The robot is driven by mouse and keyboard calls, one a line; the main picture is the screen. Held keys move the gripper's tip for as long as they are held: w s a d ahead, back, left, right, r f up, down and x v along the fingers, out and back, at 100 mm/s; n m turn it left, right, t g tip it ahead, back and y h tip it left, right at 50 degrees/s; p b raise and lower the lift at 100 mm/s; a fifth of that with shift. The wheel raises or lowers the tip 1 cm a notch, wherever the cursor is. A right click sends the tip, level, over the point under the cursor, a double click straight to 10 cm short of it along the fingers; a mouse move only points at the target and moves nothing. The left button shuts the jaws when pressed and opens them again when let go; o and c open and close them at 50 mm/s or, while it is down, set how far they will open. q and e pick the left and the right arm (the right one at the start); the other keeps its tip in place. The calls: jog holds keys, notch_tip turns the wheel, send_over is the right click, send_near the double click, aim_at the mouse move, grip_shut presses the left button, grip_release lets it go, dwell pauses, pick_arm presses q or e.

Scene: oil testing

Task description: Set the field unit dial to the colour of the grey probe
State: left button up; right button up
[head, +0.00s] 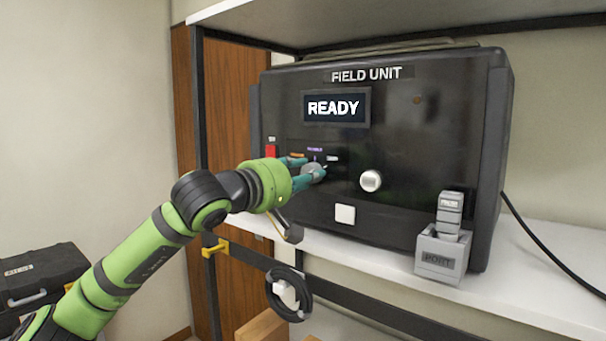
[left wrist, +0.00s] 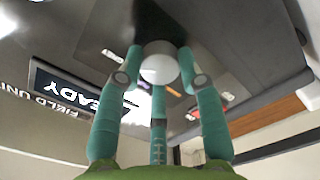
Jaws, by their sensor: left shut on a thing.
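The black field unit (head: 440,110) stands on a white shelf, and its screen (head: 336,107) reads READY. My left gripper (head: 306,171) has its teal fingers closed around the round grey dial (head: 314,170) on the unit's front. The dial also shows between the fingers in the left wrist view (left wrist: 158,63). Small coloured labels surround it: orange at left, purple above, whitish at right. I cannot tell which one the dial points to. A grey probe-like block (head: 450,211) sits upright in the grey holder marked PORT (head: 440,255). My right gripper is not in view.
A silver knob (head: 371,181) and a white square button (head: 345,214) are right of the dial. A red switch (head: 271,151) is at its left. A black case (head: 40,280) is at lower left.

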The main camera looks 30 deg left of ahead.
pick_arm(q)
jog(key=shift+r+m, duration=0.1)
jog(key=shift+m, duration=0.5)
jog(key=shift+a+r, duration=0.1)
jog(key=shift+r, duration=0.05)
jog(key=o, duration=1.1)
jog(key=shift+c, duration=0.2)
jog(key=shift+o, duration=0.5)
jog(key=shift+w, duration=0.1)
jog(key=s+a, duration=0.1)
jog(key=s, duration=1.1)
jog(key=shift+f, duration=0.2)
